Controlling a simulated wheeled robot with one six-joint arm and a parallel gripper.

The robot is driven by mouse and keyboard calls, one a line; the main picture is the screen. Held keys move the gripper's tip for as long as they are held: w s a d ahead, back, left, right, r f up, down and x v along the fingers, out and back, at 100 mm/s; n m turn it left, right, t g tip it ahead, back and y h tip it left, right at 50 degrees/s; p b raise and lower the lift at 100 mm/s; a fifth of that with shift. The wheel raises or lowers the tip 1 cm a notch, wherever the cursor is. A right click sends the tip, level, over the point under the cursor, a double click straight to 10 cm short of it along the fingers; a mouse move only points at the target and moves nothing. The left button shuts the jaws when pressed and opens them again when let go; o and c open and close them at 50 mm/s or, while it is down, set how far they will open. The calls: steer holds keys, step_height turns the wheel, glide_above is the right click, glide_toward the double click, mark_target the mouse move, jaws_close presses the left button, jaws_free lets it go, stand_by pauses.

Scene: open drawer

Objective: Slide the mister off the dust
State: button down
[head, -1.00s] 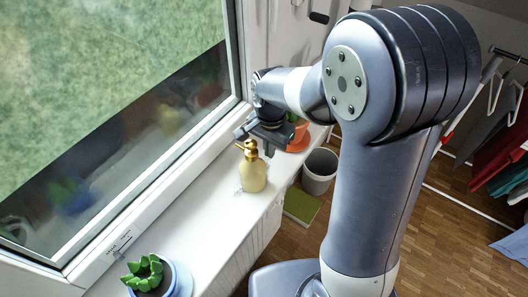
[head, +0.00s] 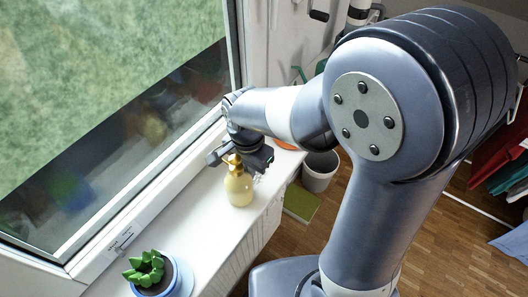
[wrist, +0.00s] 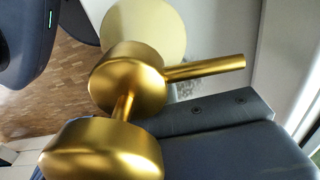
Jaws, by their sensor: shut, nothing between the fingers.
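The mister (head: 239,187) is a pale yellow bottle with a gold spray top. It stands upright on the white window sill. In the wrist view its gold top (wrist: 128,80) fills the middle, with the pale body behind it. A small greyish speckled patch, apparently the dust (wrist: 187,89), shows beside the mister's body in the wrist view.
A green succulent in a blue pot (head: 165,277) stands at the near end of the sill (head: 205,222). The sill between it and the mister is clear. An orange saucer (head: 286,145) is mostly hidden behind my arm. The window frame borders the left; the sill drops to the floor at right.

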mark_target(234, 159)
steer(key=s+a, duration=0.1)
steer(key=s, duration=0.1)
steer(key=s+a, duration=0.4)
steer(key=s, duration=0.1)
steer(key=shift+w, duration=0.1)
steer(key=shift+w+d, duration=0.25)
steer(key=shift+w, duration=0.15)
steer(key=w+d, duration=0.2)
steer(key=shift+w+r, duration=0.15)
steer(key=shift+w, duration=0.15)
step_height(234, 159, up, 10)
steer(key=shift+s+a+f, duration=0.1)
steer(key=shift+s+f, duration=0.05)
